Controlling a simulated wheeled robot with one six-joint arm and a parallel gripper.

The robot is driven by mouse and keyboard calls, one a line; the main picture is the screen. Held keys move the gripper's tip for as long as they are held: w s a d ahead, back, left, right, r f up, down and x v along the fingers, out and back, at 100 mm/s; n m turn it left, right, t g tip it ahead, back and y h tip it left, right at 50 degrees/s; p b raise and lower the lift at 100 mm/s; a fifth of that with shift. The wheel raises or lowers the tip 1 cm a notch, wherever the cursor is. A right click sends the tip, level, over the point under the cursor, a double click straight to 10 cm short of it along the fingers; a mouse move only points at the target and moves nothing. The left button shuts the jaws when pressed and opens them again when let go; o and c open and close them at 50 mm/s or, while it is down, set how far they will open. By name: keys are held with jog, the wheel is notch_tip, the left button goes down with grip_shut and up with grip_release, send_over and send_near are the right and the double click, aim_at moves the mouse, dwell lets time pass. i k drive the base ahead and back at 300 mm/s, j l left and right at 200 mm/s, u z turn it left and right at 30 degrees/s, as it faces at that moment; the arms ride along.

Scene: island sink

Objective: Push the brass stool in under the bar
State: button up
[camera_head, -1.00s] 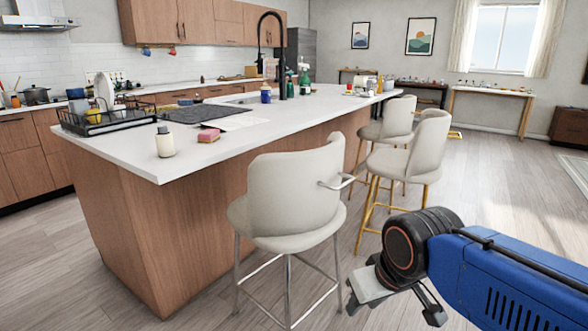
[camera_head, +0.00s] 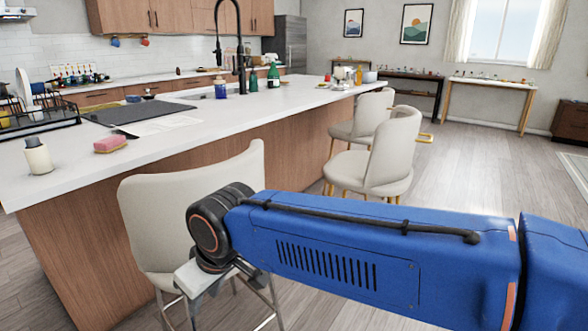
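Two cream stools with brass legs stand along the right side of the bar. The nearer brass stool (camera_head: 388,160) has its lower legs hidden behind my blue arm; the farther brass stool (camera_head: 366,118) stands just behind it. A third cream stool (camera_head: 160,215), with chrome legs, stands closest to me at the bar (camera_head: 110,235). My gripper (camera_head: 208,292) is in front of this chrome stool's seat and left of both brass stools in the picture. It is seen from behind, partly covered by my wrist, so its opening and any contact with the chrome stool are unclear.
The white countertop holds a white bottle (camera_head: 37,156), a pink sponge (camera_head: 109,144), a dark mat (camera_head: 134,110) and a dish rack (camera_head: 30,118). Free wooden floor (camera_head: 480,170) lies right of the stools. Side tables stand along the back wall.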

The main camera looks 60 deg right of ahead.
aim_at(386, 170)
jog(key=l, duration=1)
jog(key=l+u, duration=0.1)
jog(key=l, duration=0.85)
jog(key=k+l, duration=0.15)
jog(key=l, duration=0.85)
jog(key=i+u, duration=0.05)
